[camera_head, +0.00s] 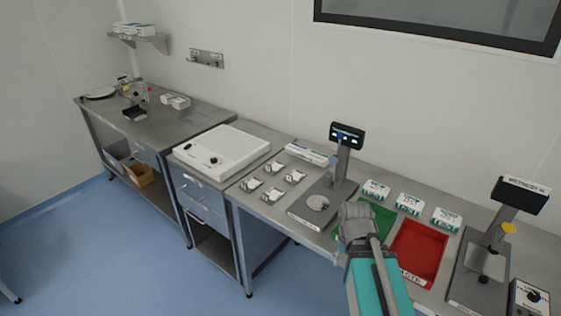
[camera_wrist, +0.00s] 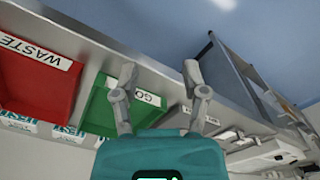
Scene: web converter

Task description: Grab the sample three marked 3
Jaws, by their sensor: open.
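Several small pale sample pieces sit in two short rows on the steel bench in the head view, including a front-left one (camera_head: 250,184), a front-right one (camera_head: 269,196), a back-left one (camera_head: 275,168) and a back-right one (camera_head: 295,176). Their marks are too small to read, so I cannot tell which is 3. My gripper (camera_wrist: 161,85) is open in the wrist view, with nothing between its fingers. In the head view my arm reaches over the bench by the green tray, right of the samples and apart from them.
A scale with a raised display (camera_head: 347,136) stands between the samples and my arm. The green tray (camera_wrist: 102,108) and red WASTE tray (camera_wrist: 30,82) show in the wrist view. A white flat device (camera_head: 222,150) lies left of the samples. Another display stand (camera_head: 520,195) is far right.

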